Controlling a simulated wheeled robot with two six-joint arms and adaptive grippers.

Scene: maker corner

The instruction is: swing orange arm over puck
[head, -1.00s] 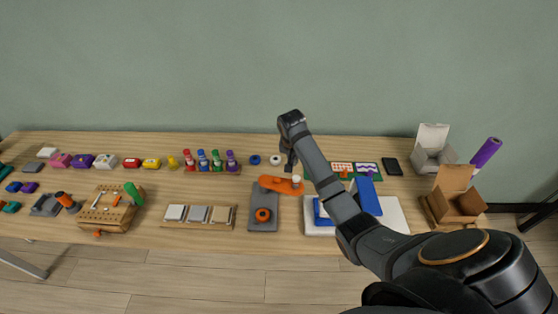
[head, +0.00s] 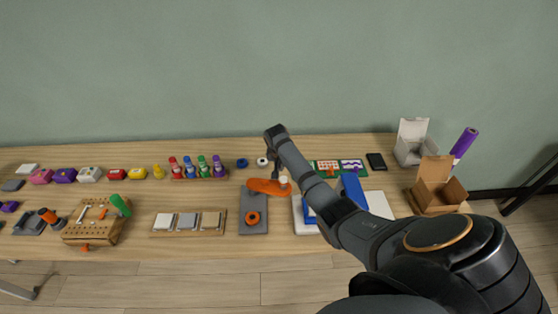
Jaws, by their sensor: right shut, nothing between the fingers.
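The orange arm (head: 263,187) lies across the far end of a grey base plate (head: 254,228), pointing right past the plate's edge. A pale knob (head: 283,180) stands at its right end. An orange round piece with a dark centre (head: 252,217), which looks like the puck, sits on the plate nearer to me, clear of the orange arm. My right gripper (head: 275,173) points down just behind the orange arm, left of the knob. It is small and dark, shut and empty; I cannot tell whether it touches the arm. My left gripper is out of view.
A white board with blue parts (head: 377,205) lies right of the plate, under my right forearm. A wooden tray of grey tiles (head: 188,223) is to the left. Bottles (head: 204,166) and blue and white rings (head: 242,163) stand behind. An open cardboard box (head: 437,190) is at right.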

